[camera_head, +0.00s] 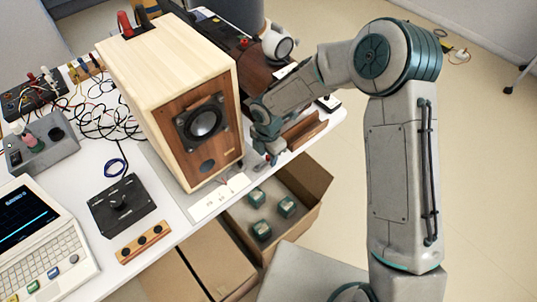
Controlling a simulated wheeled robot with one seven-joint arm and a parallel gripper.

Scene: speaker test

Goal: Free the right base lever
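A wooden speaker (172,88) with a pale top and a brown front stands upright on the white table. Its front holds a black driver cone and a small dark port. My gripper (268,157) points down beside the speaker's lower right edge, close to the table's front edge. A small red spot shows at its fingertips; I cannot tell whether it is the right base lever or part of the gripper. The lever itself is not clearly visible. The fingers are too small and partly covered to tell whether they are open or shut.
An open cardboard box (312,192) with several green blocks sits below the table edge. A black control box (123,206), a laptop-like instrument (35,240) and tangled cables lie left of the speaker. A brown wooden tray (305,131) is right of my gripper.

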